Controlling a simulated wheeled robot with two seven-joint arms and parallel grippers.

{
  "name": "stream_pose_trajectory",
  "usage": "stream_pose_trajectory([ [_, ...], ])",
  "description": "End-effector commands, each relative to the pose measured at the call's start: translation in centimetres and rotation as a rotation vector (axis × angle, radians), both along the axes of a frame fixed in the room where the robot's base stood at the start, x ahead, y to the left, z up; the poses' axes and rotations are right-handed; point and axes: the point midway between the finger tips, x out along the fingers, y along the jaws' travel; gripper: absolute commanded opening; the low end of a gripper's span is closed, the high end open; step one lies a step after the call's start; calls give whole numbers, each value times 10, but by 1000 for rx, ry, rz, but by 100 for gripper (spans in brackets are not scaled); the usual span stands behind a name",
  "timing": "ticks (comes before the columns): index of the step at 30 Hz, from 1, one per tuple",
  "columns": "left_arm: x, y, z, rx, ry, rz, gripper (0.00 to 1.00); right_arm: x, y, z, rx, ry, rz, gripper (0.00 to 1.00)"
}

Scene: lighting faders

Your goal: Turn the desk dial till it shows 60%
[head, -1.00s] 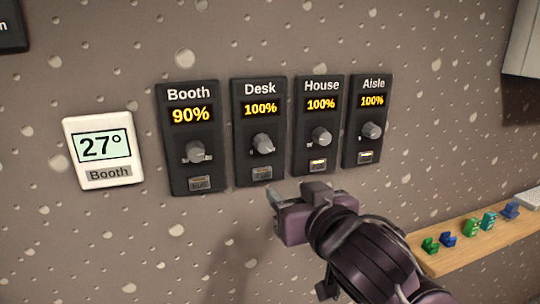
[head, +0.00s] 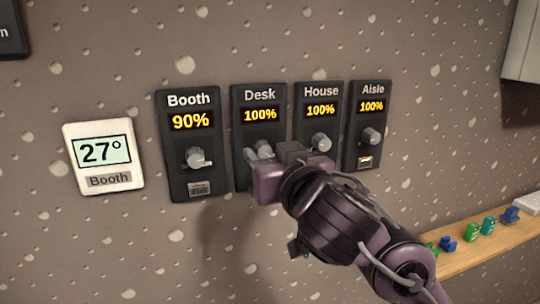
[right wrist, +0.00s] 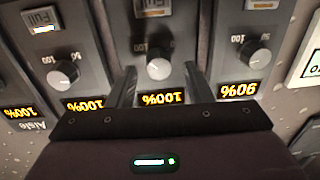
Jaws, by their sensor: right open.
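The desk panel (head: 260,95) is a dark wall plate reading 100% in yellow. In the right wrist view, upside down, its round grey dial (right wrist: 158,69) shows between my fingers. My right gripper (head: 256,155) is at the lower part of the desk panel, coming from the lower right. In the right wrist view the right gripper (right wrist: 159,78) is open, one finger on each side of the dial. I cannot tell whether either finger touches it. In the head view the fingers partly cover the dial. My left gripper is not in view.
The booth panel (head: 190,100) at 90% is left of the desk panel. The house panel (head: 320,92) and aisle panel (head: 371,90), both 100%, are to its right. A thermostat (head: 103,152) reads 27°. A wooden shelf (head: 470,252) with small coloured items is lower right.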

Motion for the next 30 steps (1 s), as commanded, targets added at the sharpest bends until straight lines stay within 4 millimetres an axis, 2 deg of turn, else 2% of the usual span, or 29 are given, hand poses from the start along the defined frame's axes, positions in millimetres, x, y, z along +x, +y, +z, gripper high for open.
stream_pose_trajectory([
  [3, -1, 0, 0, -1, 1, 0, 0, 0, 0, 0, 0, 1, 0, 45],
  [13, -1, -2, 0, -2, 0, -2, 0, 0, 0, 0, 0, 1, 0, 2],
  [23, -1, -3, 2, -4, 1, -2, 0, 0, 0, 0, -44, -13, -1, 2],
  [30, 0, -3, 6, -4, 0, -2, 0, 0, 0, 1, -185, -59, -1, 2],
])
